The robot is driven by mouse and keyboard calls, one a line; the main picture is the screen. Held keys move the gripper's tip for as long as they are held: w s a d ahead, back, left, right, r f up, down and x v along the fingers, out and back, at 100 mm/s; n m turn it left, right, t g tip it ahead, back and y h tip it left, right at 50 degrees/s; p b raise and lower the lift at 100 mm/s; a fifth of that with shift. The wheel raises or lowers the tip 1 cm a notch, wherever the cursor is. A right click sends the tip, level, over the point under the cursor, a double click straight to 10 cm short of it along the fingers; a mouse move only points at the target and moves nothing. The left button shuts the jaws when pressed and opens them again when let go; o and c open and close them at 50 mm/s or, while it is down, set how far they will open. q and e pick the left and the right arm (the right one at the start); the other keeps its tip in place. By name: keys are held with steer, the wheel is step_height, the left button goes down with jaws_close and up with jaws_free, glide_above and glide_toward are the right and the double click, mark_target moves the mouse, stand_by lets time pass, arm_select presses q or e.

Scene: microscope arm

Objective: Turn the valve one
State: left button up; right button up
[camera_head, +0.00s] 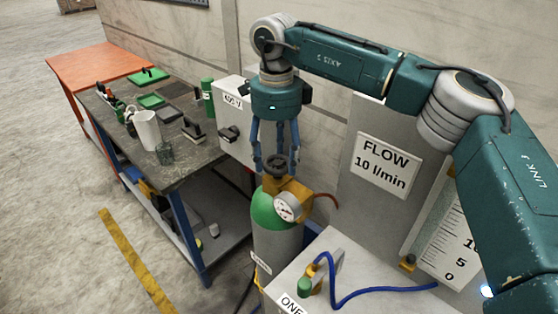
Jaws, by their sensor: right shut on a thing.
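A gas cylinder (270,212) with a green shoulder and grey body stands upright in the middle of the camera_head view. On its top is a dark round handwheel (277,163). A brass-coloured fitting and a round pressure gauge (287,206) sit just below it. My right gripper (276,168) points down from above and is shut on the handwheel, its blue fingers on either side. At the lower middle, a grey box (340,255) carries a label reading "ONE", partly cut off, and a small green-capped valve (304,285) with a blue hose. My left gripper is not in view.
A flow sign (383,167) reading 10 l/min and a scale panel (448,243) are at the right. A workbench (150,180) with a white mug (146,130) and tools stands left, beside an orange table (95,62). Open floor lies at the left.

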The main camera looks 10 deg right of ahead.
mark_target(276, 159)
steer(key=m+b, duration=0.1)
steer(key=m, duration=0.2)
steer(key=m+b, duration=0.1)
steer(key=m, duration=0.2)
steer(key=shift+w+a+m, duration=0.2)
steer(key=shift+m, duration=0.1)
steer(key=m, duration=0.2)
steer(key=m+b, duration=0.1)
steer(key=shift+w+d+r+m, duration=0.1)
steer(key=shift+r+m, duration=0.1)
steer(key=shift+m, duration=0.2)
steer(key=shift+d+r+m, duration=0.1)
steer(key=shift+m, duration=0.7)
steer(key=shift+w, duration=0.1)
steer(key=o, duration=1.2)
steer(key=shift+c, duration=0.2)
steer(key=shift+w+f, duration=0.15)
steer(key=shift+f, duration=0.1)
steer(key=shift+r, duration=0.55)
step_height(276, 159, up, 11)
steer(key=shift+b, duration=0.3)
